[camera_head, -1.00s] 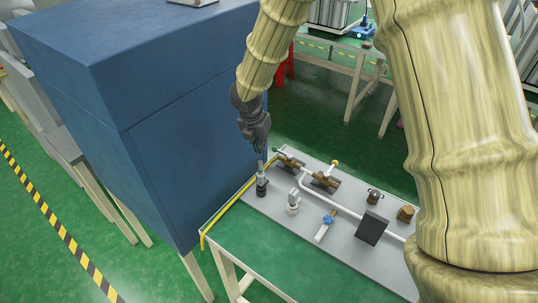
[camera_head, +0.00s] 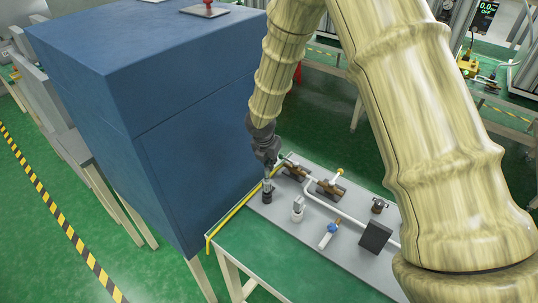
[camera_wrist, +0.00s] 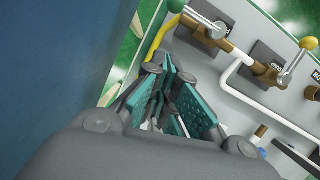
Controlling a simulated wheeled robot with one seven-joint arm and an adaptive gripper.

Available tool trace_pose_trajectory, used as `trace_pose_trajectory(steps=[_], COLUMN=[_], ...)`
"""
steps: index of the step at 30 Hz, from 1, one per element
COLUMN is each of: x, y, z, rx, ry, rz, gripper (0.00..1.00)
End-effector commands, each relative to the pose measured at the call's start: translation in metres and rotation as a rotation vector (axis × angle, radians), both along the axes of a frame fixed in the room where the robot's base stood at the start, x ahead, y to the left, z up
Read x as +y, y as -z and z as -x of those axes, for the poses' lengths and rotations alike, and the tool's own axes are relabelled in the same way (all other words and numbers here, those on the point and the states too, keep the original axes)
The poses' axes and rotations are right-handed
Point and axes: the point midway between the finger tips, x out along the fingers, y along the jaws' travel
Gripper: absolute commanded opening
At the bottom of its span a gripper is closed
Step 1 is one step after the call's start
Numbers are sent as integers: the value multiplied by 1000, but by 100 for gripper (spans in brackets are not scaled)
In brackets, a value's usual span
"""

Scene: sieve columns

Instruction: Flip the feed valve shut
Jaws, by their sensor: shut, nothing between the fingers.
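A grey panel (camera_head: 322,222) on the table carries two brass valves on a white pipe. The end valve (camera_head: 296,169) has a silver lever with a green knob (camera_wrist: 176,6). The other valve (camera_head: 328,187) has a lever with a yellow knob (camera_wrist: 308,43). I cannot read which one is the feed valve. My gripper (camera_head: 267,178) points down at the panel's left end, just left of the green-knobbed valve. It is shut and empty, right above a small dark-based fitting (camera_head: 267,195). Its teal-padded fingers (camera_wrist: 172,95) show in the wrist view, apart from the lever.
A large blue cabinet (camera_head: 190,150) stands close to the left of my gripper. A yellow hose (camera_head: 232,214) runs along the table's left edge. A silver fitting (camera_head: 298,208), a blue-handled part (camera_head: 332,229) and a black box (camera_head: 375,236) stand on the panel.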

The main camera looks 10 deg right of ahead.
Motion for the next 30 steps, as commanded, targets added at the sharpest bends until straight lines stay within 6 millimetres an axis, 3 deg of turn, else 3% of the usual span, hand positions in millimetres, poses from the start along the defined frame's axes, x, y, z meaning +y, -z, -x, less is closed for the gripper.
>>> trace_pose_trajectory(steps=[7,17,30], x=[-6,-28,-31], y=[28,31,34], z=[-6,-33,-36], rx=[2,-1,0], ry=[-2,0,-1], rz=[1,-1,0], gripper=[0,0,0])
